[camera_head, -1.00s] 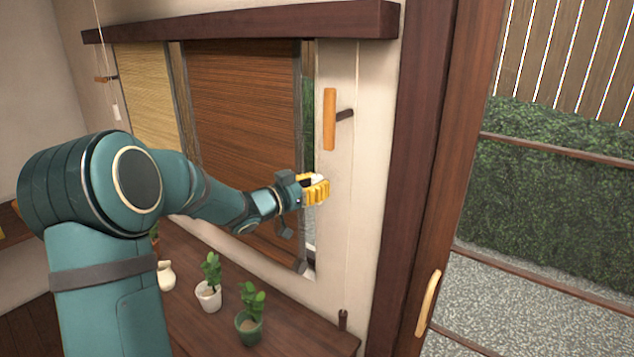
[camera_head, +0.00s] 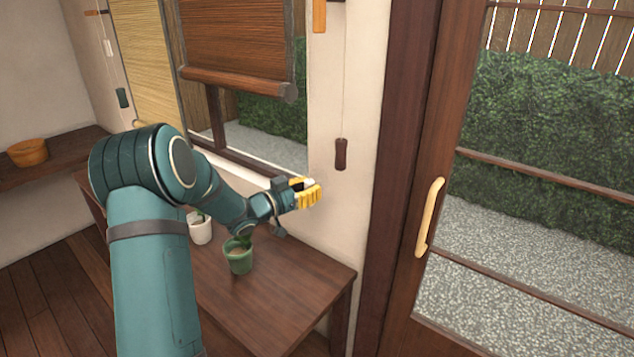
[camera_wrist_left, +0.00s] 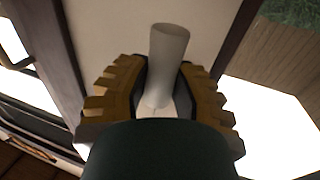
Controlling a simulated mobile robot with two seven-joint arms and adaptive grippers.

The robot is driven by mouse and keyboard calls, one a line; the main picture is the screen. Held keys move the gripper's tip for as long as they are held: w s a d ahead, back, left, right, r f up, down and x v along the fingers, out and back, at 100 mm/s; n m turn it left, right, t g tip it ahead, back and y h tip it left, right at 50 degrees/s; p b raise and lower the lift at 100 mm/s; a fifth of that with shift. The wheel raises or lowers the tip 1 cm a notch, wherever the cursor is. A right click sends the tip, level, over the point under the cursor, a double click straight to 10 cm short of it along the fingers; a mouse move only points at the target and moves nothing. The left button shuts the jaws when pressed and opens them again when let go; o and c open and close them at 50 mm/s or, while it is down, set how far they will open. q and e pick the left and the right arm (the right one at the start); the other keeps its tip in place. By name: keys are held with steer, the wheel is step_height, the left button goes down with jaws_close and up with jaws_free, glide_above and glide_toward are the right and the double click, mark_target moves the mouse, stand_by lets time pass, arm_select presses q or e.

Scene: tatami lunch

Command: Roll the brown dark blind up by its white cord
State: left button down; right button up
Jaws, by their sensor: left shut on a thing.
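The brown dark blind (camera_head: 235,38) hangs partly raised over the right part of the window in the head view, its rolled bottom edge well above the sill. My left gripper (camera_head: 308,192) is below and to the right of it, close to the wall. In the left wrist view, its yellow-padded fingers (camera_wrist_left: 160,95) are shut on the white cord's pull (camera_wrist_left: 168,50), a pale cylinder. A dark brown pull (camera_head: 341,153) hangs on a thin cord to the right, above the gripper. My right gripper is not in view.
A wooden table (camera_head: 285,300) under the window carries a green pot (camera_head: 238,260) and a white pot (camera_head: 200,230), close below my arm. A straw-coloured blind (camera_head: 143,65) hangs at left. A glass door with a wooden handle (camera_head: 429,218) stands at right.

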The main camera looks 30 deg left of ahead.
arm_select(q)
steer(key=shift+f+b, duration=0.45)
steer(key=shift+f, duration=1)
steer(key=c, duration=0.8)
jaws_free()
steer(key=shift+o, duration=0.2)
steer(key=shift+r, duration=0.1)
steer(key=v, duration=1.2)
steer(key=shift+a, duration=0.1)
